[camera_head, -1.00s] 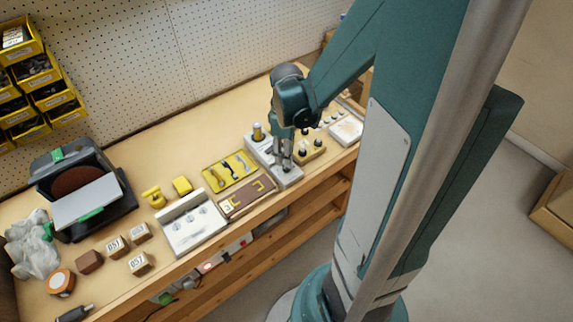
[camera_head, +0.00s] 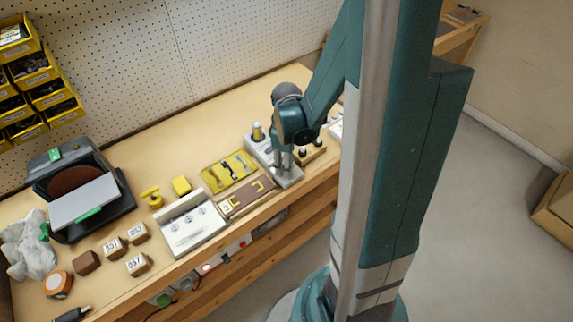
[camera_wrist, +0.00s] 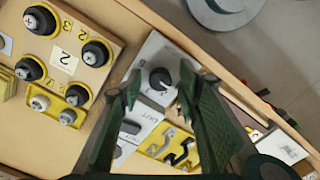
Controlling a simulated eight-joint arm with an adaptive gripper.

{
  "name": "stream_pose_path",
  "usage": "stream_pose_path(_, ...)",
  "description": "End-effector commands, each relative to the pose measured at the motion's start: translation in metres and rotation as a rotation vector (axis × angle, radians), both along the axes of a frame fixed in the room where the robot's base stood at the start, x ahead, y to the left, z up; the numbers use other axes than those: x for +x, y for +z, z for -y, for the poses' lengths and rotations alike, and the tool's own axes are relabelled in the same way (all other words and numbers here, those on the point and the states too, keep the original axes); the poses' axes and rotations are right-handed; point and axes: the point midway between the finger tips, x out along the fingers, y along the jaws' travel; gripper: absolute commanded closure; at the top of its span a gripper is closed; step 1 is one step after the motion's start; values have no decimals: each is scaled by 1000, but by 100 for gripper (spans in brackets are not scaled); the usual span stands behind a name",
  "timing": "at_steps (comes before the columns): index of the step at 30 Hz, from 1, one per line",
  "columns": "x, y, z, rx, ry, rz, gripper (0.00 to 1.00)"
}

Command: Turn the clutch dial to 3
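The clutch dial (camera_wrist: 160,79), a round black knob with a light pointer line, sits on a pale grey plate (camera_wrist: 152,52) in the wrist view. In the head view my gripper (camera_head: 283,163) points down over the front of the grey unit (camera_head: 291,180), and the dial is hidden there.
In the head view, a yellow tray (camera_head: 229,171), a brown board (camera_head: 240,201) and a white switch box (camera_head: 193,230) lie to the left.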

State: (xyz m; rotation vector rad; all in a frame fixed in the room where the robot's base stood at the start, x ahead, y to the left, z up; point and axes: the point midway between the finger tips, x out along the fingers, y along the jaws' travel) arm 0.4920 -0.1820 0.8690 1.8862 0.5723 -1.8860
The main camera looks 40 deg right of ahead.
Motion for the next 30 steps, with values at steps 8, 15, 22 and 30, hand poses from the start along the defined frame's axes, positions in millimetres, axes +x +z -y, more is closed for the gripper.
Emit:
stream_pose_path(8, 0, 0, 0, 0, 0, 0, 77)
stream_pose_path(15, 0, 0, 0, 0, 0, 0, 94)
stream_pose_path(22, 0, 0, 0, 0, -20, 0, 94)
stream_pose_path(30, 0, -1, 0, 0, -124, 0, 94)
